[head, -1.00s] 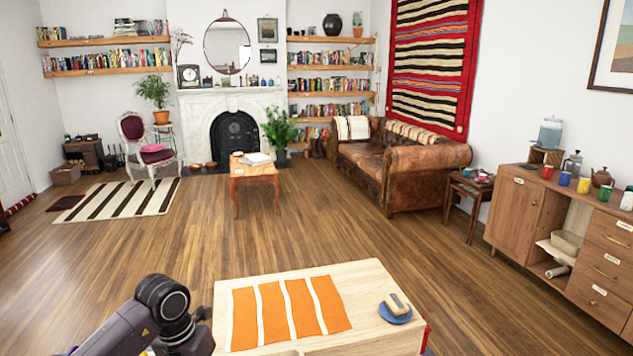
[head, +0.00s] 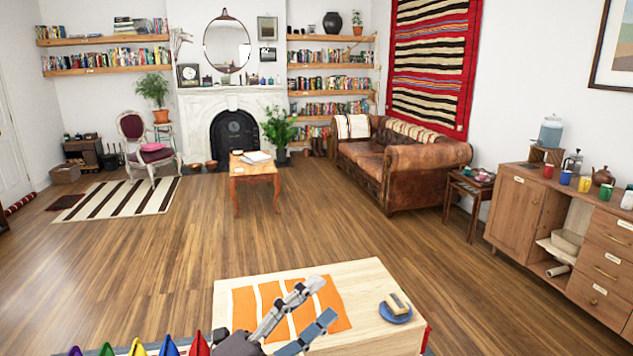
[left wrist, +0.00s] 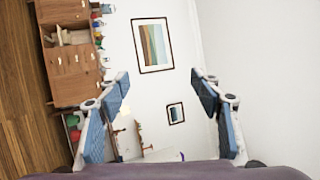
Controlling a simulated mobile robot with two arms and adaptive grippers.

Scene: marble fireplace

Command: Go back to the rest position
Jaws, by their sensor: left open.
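My left gripper (head: 327,298) reaches in from the bottom of the head view. Its two fingers are spread apart with nothing between them. My right gripper is in neither view.
Several coloured pointed things (head: 138,347) line the bottom left edge. A wooden cabinet (head: 515,205) with mugs stands at right. Open wooden floor (head: 150,260) lies beyond the table.

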